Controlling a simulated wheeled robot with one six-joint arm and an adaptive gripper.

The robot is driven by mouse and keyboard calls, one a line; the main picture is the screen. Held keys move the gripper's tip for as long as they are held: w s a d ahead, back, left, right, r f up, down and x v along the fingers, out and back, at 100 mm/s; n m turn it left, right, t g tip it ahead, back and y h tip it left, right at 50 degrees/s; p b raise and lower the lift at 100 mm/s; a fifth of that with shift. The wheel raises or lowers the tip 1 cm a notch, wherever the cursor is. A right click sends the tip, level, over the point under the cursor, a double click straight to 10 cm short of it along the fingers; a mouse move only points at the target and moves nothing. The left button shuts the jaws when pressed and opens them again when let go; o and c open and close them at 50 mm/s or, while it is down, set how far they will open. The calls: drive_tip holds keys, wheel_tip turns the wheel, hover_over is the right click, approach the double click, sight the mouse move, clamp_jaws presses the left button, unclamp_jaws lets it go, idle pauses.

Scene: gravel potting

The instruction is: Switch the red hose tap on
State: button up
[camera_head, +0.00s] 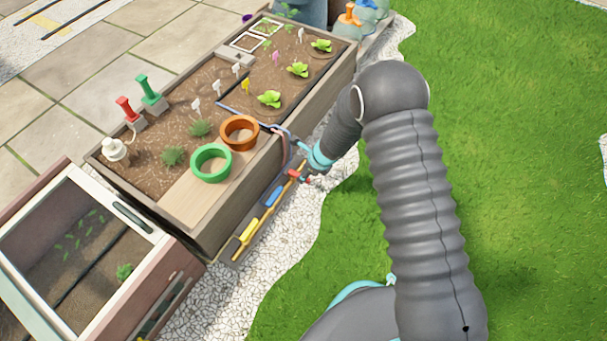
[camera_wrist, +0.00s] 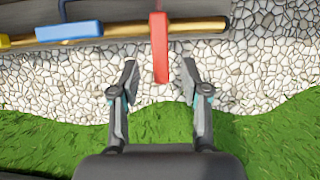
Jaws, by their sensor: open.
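The red hose tap's lever (camera_wrist: 159,48) points out toward me, across the brass pipe, in the wrist view. Its free end lies between the two spread fingertips of my open gripper (camera_wrist: 159,72), with a gap to each finger. In the head view a small bit of red tap lever (camera_head: 303,178) shows below my teal-ringed wrist; my fingers are hard to make out there.
On the same brass pipe (camera_wrist: 190,27), the blue lever (camera_wrist: 68,32) and yellow lever (camera_wrist: 4,41) lie along the pipe to the left. The planter's wooden side (camera_head: 215,240) rises beside the pipe. White gravel and grass are clear.

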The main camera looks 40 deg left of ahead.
drive_tip(key=v, duration=0.9)
idle(0.3)
